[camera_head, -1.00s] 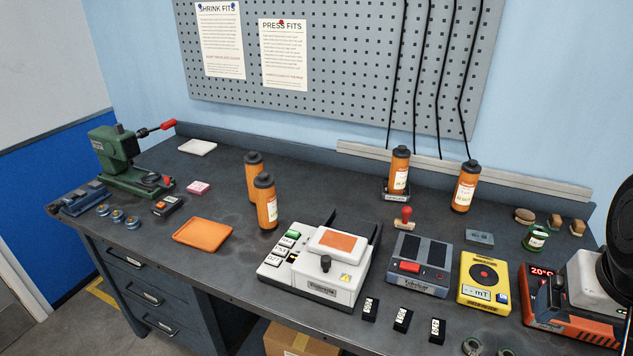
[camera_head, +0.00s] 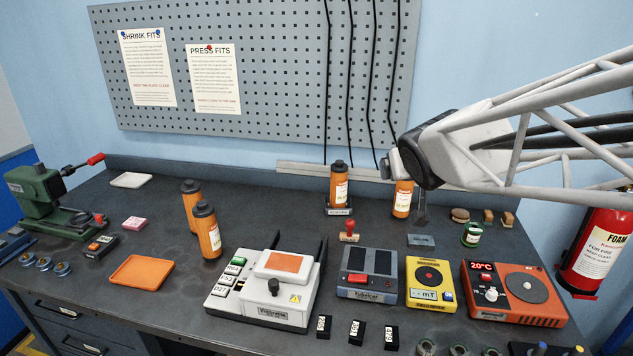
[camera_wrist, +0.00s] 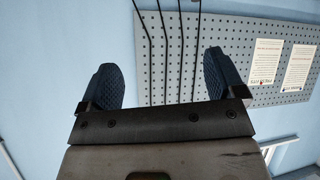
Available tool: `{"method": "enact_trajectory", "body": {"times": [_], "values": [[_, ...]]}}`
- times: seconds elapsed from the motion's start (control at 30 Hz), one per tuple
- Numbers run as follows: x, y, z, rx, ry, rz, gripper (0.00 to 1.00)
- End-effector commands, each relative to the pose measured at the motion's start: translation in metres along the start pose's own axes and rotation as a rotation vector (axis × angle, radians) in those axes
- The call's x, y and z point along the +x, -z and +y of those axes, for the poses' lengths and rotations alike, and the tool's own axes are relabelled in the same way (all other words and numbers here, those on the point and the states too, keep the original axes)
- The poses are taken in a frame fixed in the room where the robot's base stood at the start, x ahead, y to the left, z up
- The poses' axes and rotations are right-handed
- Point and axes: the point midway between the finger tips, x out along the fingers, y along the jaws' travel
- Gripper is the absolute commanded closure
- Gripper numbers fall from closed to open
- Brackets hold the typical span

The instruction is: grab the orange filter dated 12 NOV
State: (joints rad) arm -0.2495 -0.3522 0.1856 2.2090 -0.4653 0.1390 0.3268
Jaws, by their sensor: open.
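Several orange filters with dark caps and pale labels stand on the bench in the head view. Two stand close together left of centre, a rear filter (camera_head: 191,208) and a front filter (camera_head: 207,232). A third filter (camera_head: 339,185) stands upright in a small dark labelled holder (camera_head: 339,211). A fourth filter (camera_head: 402,200) stands to its right, its top partly hidden by my arm. The label dates are too small to read. My gripper (camera_wrist: 160,65) is open and empty in the wrist view, facing the wall and pegboard. In the head view it is near the fourth filter, above the bench.
A white press (camera_head: 262,295), a grey device (camera_head: 367,274), a yellow meter (camera_head: 431,284) and an orange hot plate (camera_head: 513,294) line the front. A red-handled stamp (camera_head: 349,231) stands before the holder. An orange tray (camera_head: 141,271) lies at left. A red extinguisher (camera_head: 600,245) hangs at right.

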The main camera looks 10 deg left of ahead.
Motion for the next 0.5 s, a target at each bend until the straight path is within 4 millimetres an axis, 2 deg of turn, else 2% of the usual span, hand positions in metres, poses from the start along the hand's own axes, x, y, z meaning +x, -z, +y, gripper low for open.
{"method": "enact_trajectory", "body": {"times": [0.03, 0.2, 0.37, 0.5], "values": [[0.014, 0.012, -0.015, -0.021, 0.032, 0.04, 0.11], [0.051, 0.052, -0.069, -0.079, 0.16, 0.192, 0.11], [0.079, 0.079, -0.13, -0.126, 0.312, 0.319, 0.11], [0.097, 0.096, -0.189, -0.162, 0.467, 0.417, 0.11]]}}
